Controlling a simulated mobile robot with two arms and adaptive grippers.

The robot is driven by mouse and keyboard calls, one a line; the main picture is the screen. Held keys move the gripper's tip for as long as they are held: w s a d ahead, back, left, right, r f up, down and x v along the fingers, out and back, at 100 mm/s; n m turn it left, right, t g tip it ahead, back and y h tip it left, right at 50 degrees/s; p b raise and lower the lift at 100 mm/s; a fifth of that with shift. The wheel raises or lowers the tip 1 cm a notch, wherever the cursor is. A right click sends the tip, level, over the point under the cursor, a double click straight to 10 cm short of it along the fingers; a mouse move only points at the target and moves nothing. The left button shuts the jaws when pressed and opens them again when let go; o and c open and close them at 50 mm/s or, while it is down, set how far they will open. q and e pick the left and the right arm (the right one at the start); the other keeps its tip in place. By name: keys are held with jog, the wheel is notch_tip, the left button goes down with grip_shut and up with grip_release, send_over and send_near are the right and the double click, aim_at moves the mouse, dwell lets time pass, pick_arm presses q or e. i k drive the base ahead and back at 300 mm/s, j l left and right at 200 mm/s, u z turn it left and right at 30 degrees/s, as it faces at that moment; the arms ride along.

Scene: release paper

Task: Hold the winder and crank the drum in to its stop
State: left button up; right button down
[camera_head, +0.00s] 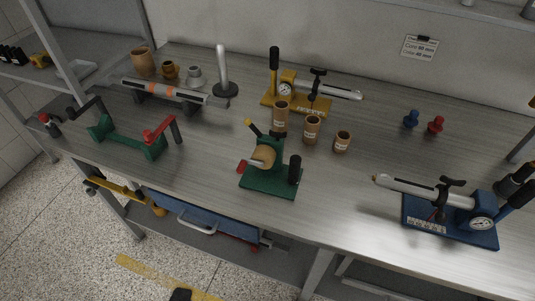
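The winder (270,182) stands on a green base near the front middle of the bench. Its drum (263,157) is tan and sits on the upright green frame. A red knob (242,166) sticks out at the left of the drum. A dark lever with a yellow tip (249,127) leans up to the left behind it. A black upright grip (294,169) stands at the right of the base. Which part is the crank handle, and where the stop is, I cannot tell. Neither of my grippers is in view, and nothing touches the winder.
Several brown cylinders (312,129) stand just behind the winder, near a yellow-based gauge device (289,90). A green stand (127,143) is to the left. A blue-based gauge device (450,221) is at the right. The bench (345,205) is clear between it and the winder.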

aim_at(263, 156)
jog(key=j+z, duration=0.75)
jog(key=i+j, duration=0.05)
jog(key=j, duration=0.1)
